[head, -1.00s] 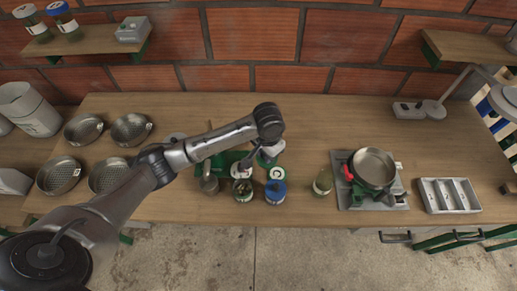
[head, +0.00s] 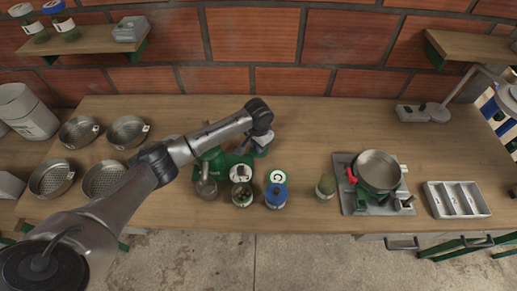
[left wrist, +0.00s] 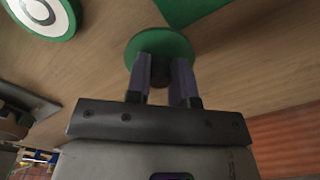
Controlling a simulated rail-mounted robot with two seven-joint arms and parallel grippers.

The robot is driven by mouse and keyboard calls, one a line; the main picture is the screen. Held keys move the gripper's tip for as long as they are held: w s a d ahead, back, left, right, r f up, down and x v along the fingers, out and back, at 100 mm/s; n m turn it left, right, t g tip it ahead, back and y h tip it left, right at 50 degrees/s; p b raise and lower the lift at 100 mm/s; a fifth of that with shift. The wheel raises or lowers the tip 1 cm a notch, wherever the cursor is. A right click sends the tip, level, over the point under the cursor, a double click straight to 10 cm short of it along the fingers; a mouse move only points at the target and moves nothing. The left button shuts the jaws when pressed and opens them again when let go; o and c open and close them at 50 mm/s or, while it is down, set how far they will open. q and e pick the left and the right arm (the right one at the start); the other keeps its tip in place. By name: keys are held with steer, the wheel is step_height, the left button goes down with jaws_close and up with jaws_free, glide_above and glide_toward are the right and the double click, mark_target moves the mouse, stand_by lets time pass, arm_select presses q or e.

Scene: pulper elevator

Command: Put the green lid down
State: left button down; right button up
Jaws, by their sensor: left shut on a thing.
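The green lid (left wrist: 133,46) is a round disc with a dark knob in the middle, seen in the left wrist view. My left gripper (left wrist: 160,76) is shut on that knob, and the fingers hide part of the lid. The lid is over the wooden table; I cannot tell whether it touches the wood. In the head view my left gripper (head: 261,144) is behind the group of jars, and the lid is mostly hidden there. My right gripper is in neither view.
A green machine (head: 213,162) stands left of the gripper. A greenish jar (head: 326,187) and a stove with a pot (head: 379,170) stand right. The table behind is clear.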

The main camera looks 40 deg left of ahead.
arm_select(q)
step_height(320, 180, down, 2)
steer(key=shift+f, duration=0.1)
steer(key=c, duration=1)
jaws_free()
steer(key=shift+r, duration=0.45)
step_height(320, 180, up, 11)
steer(key=p, duration=0.2)
steer(key=shift+r, duration=0.2)
